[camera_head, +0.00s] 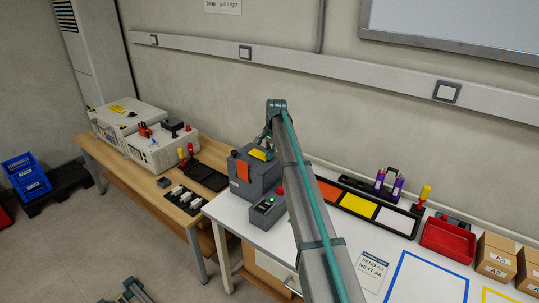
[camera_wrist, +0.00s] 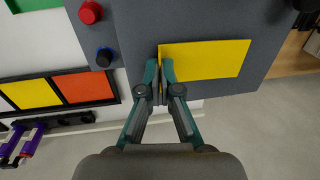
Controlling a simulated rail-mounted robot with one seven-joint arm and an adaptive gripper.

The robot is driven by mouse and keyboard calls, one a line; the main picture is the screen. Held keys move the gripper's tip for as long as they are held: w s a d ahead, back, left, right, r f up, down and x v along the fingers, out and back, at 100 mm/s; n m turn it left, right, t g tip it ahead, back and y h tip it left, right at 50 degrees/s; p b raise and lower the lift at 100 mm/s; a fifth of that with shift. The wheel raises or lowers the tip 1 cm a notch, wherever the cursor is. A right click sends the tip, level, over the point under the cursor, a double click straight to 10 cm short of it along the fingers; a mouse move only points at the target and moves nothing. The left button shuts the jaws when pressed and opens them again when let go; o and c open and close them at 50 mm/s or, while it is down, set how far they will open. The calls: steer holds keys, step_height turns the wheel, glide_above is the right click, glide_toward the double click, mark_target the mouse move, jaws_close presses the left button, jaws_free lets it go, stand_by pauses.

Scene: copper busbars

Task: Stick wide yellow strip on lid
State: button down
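The wide yellow strip (camera_head: 260,155) lies over the top of a dark grey box, whose lid (camera_wrist: 137,22) fills much of the wrist view. In the wrist view the strip (camera_wrist: 212,60) is face up, and my fingertips are at its left end. My gripper (camera_wrist: 160,70) points down with its fingers nearly together and appears shut on that end. Whether the strip's underside touches the lid everywhere is hidden. In the head view my gripper (camera_head: 264,143) is above the box, partly behind my arm.
A black tray with orange, yellow (camera_head: 358,205) and white panels lies to the right, near purple-handled tools (camera_head: 397,188) and a red bin (camera_head: 447,240). A small control box (camera_head: 266,211) stands in front.

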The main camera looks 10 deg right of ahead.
steer(key=shift+f, duration=0.25)
stand_by(0.8)
steer(key=c, duration=1.2)
jaws_free()
steer(key=shift+c, duration=0.2)
steer(key=shift+r, duration=0.1)
step_height(320, 180, up, 12)
steer(key=s+d, duration=0.1)
steer(key=shift+s, duration=0.15)
steer(key=shift+d, duration=0.1)
